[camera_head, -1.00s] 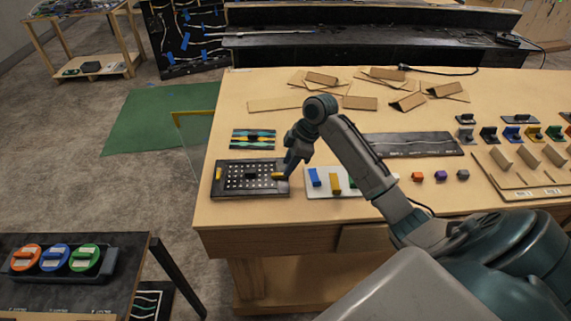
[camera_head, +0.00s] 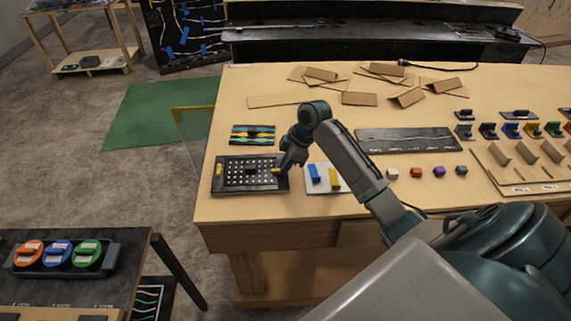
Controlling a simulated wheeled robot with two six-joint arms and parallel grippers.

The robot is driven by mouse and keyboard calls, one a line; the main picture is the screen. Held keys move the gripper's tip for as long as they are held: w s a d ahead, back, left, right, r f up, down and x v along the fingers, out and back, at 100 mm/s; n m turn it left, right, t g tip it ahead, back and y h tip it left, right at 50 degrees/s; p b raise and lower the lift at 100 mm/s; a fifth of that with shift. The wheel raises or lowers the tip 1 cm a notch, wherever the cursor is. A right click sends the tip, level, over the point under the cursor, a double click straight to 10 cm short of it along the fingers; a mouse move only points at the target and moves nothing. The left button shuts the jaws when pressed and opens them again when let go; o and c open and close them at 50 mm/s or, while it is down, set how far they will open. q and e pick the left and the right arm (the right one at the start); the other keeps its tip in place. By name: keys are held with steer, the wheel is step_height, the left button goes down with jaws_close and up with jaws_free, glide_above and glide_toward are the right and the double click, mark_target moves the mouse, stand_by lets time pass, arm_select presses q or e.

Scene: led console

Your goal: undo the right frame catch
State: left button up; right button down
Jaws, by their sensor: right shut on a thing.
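A dark frame (camera_head: 230,187) with a grid of white dots lies flat near the table's left front corner. A yellow catch (camera_head: 219,170) sits at its left edge. The yellow right frame catch (camera_head: 276,170) sits at its right edge, partly covered by my gripper. My right gripper (camera_head: 281,168) reaches down over that edge and is shut on the right frame catch. The fingertips are small and partly hidden by the wrist. My left gripper is not in view.
A white plate (camera_head: 322,190) with blue and yellow blocks lies just right of the frame, under my right arm. A striped panel (camera_head: 253,135) lies behind it. Small coloured blocks and cardboard pieces cover the table farther right and back.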

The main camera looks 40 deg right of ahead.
steer(key=shift+s+a+r+m+t+h+p, duration=0.1)
steer(key=shift+r+m+t+h+p, duration=0.15)
steer(key=shift+m+p, duration=0.65)
steer(key=shift+r+m+t+h+p, duration=0.15)
steer(key=shift+m+t+p, duration=0.1)
steer(key=shift+m+p, duration=0.65)
steer(key=shift+a+f+m+t+h+p, duration=0.15)
steer(key=shift+m+t+h+p, duration=0.2)
steer(key=shift+m+p, duration=0.7)
steer(key=m, duration=0.2)
steer(key=m+h, duration=0.2)
steer(key=m, duration=0.1)
steer(key=shift+a+m+t, duration=0.25)
steer(key=shift+m, duration=0.1)
steer(key=m+h, duration=0.1)
steer(key=m, duration=0.2)
steer(key=m+h, duration=0.1)
steer(key=m, duration=0.2)
steer(key=shift+a+h, duration=0.2)
steer(key=shift+h, duration=0.15)
steer(key=shift+m, duration=0.3)
steer(key=c, duration=1.5)
jaws_free()
steer(key=shift+o, duration=0.2)
steer(key=shift+f, duration=0.1)
